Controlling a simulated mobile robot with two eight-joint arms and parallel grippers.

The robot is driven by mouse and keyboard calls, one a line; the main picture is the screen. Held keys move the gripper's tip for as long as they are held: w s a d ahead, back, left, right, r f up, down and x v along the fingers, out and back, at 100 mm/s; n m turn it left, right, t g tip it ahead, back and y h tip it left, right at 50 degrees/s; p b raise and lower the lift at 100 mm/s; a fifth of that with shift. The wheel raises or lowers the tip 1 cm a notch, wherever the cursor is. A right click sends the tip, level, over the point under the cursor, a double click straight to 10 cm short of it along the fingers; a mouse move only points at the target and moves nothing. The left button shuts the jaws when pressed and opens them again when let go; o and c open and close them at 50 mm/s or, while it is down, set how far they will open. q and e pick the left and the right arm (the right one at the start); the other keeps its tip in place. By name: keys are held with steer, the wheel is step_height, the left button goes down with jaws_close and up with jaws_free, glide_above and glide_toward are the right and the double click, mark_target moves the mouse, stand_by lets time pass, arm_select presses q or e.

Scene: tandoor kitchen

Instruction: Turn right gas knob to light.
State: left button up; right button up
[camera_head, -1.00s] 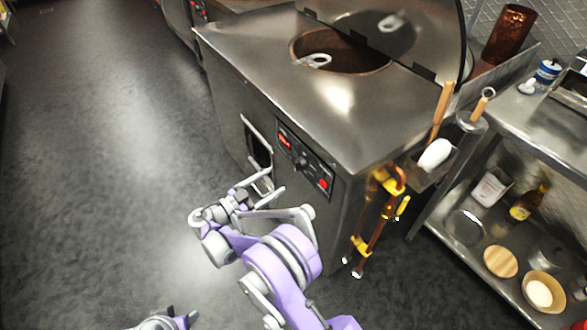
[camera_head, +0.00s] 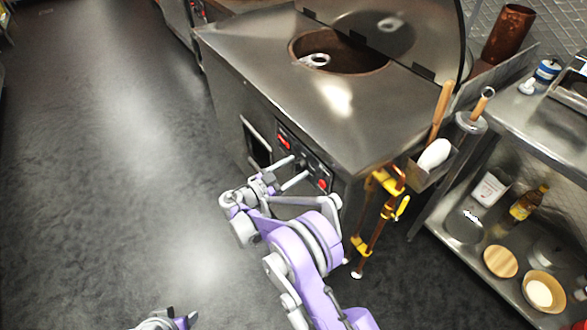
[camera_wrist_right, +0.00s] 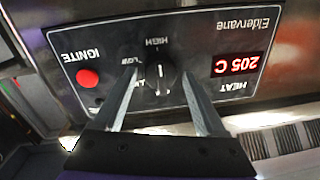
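The dark control panel (camera_head: 317,172) is on the tandoor's front. In the right wrist view it appears upside down, with a round black knob (camera_wrist_right: 161,82) marked HIGH and LOW, a red IGNITE button (camera_wrist_right: 88,78) and a red 205 C display (camera_wrist_right: 236,65). My right gripper (camera_head: 296,171) is in front of the panel. Its two fingers are open, one to each side of the knob in the right wrist view; I cannot tell whether they touch it. My left gripper (camera_head: 172,320) shows only partly at the bottom edge of the head view, its fingers unclear.
Copper gas pipes with yellow valves (camera_head: 386,180) run down beside the tandoor (camera_head: 250,75), right of my right arm. A steel shelf (camera_head: 440,226) with bowls and bottles stands further right. The floor (camera_head: 110,170) on the left is clear.

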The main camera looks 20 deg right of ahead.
jaws_close()
steer(key=shift+n, duration=0.3)
steer(key=n+b, duration=0.2)
steer(key=n, duration=0.5)
steer(key=n+g+b, duration=0.1)
steer(key=n, duration=0.6)
steer(key=n+g+b, duration=0.1)
steer(key=n+b, duration=0.1)
steer(key=n, duration=0.5)
steer(key=shift+w+a+n+b, duration=0.1)
steer(key=shift+w+n+b, duration=0.15)
steer(key=shift+n+b, duration=0.15)
stand_by(0.5)
steer(key=shift+o, duration=1.2)
jaws_free()
